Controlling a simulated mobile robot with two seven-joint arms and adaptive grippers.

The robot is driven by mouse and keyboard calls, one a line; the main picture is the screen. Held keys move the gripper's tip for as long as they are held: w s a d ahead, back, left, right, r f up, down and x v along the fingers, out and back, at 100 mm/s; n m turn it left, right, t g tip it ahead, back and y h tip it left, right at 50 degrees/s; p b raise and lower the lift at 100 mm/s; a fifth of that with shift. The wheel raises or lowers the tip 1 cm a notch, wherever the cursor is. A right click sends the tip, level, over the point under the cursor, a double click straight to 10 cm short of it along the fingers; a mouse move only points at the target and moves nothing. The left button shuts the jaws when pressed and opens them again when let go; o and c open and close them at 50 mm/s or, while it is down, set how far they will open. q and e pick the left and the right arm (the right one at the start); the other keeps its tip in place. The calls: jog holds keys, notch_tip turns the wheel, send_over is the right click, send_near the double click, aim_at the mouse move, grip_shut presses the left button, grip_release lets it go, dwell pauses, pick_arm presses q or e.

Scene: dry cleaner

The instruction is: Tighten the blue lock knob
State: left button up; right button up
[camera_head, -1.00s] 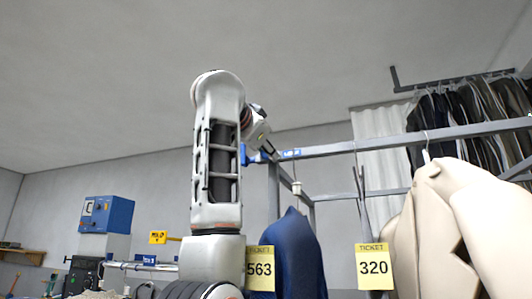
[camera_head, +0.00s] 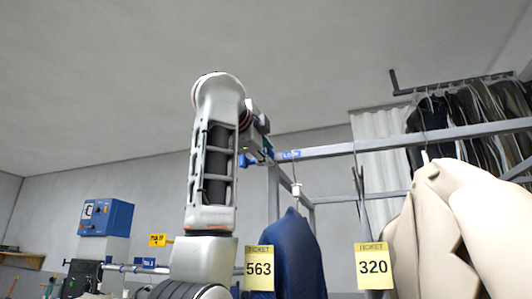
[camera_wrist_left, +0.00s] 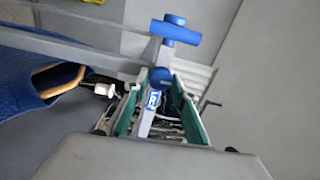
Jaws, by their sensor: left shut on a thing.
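My left gripper (camera_wrist_left: 158,80) has its green-lined fingers closed in around a round blue piece, the blue lock knob (camera_wrist_left: 160,77), at the rail's end in the left wrist view. A blue T-shaped handle (camera_wrist_left: 175,32) stands just beyond the fingertips. In the head view, my left arm covers part of the rail end. The left gripper (camera_head: 257,135) shows only partly behind it, with blue parts of the fitting (camera_head: 247,160) beside it. The exact finger contact is hard to see. My right gripper is not in view.
A grey rail (camera_head: 340,149) with a blue label (camera_head: 289,155) runs right from the gripper. A blue garment (camera_head: 298,255) with ticket 563 and a cream garment (camera_head: 440,220) with ticket 320 hang below. A blue box (camera_head: 106,216) is at the left wall.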

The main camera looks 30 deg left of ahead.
pick_arm(q)
jog(key=shift+m, duration=0.3)
dwell(0.4)
jog(key=o, duration=1.1)
jog(key=shift+c, duration=0.2)
jog(key=shift+s+d, duration=0.1)
jog(key=shift+s, duration=0.1)
jog(key=v, duration=1.1)
jog(key=shift+s, duration=0.3)
jog(key=shift+d, duration=0.15)
jog(key=shift+f, duration=0.1)
